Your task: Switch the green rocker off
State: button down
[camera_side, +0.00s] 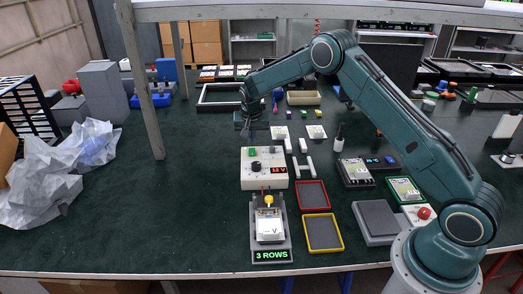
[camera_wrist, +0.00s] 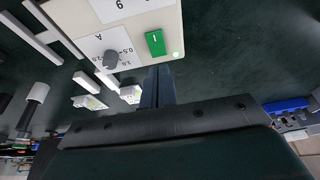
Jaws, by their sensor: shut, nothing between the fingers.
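The green rocker (camera_wrist: 156,43) sits on the face of a pale box (camera_wrist: 147,15) in the wrist view, with a white mark on it. A small pale-green light (camera_wrist: 174,55) glows beside it. In the side view the rocker (camera_side: 252,151) is a small green spot at the back left of the box (camera_side: 250,182). My gripper (camera_wrist: 158,72) is shut and empty, its tips just beyond the box edge near the rocker in the picture. In the side view my gripper (camera_side: 251,135) hangs above and behind the box. Whether it touches anything cannot be told.
The box also carries a dark knob (camera_side: 256,166) and a red-lit display (camera_side: 278,170). A meter on a stand (camera_side: 270,228) is in front. Red (camera_side: 312,195) and yellow (camera_side: 323,232) trays lie to the right. The mat left of the box is clear.

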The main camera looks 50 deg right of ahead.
aim_at(252, 153)
jog(key=shift+s+a+x, duration=0.1)
jog(key=shift+x, duration=0.75)
jog(key=shift+s+a+x, duration=0.15)
jog(key=shift+x, duration=0.75)
jog(key=shift+f, duration=0.1)
jog(key=shift+f, duration=0.2)
jog(key=shift+s+a+f, duration=0.15)
jog(key=shift+s+a, duration=0.45)
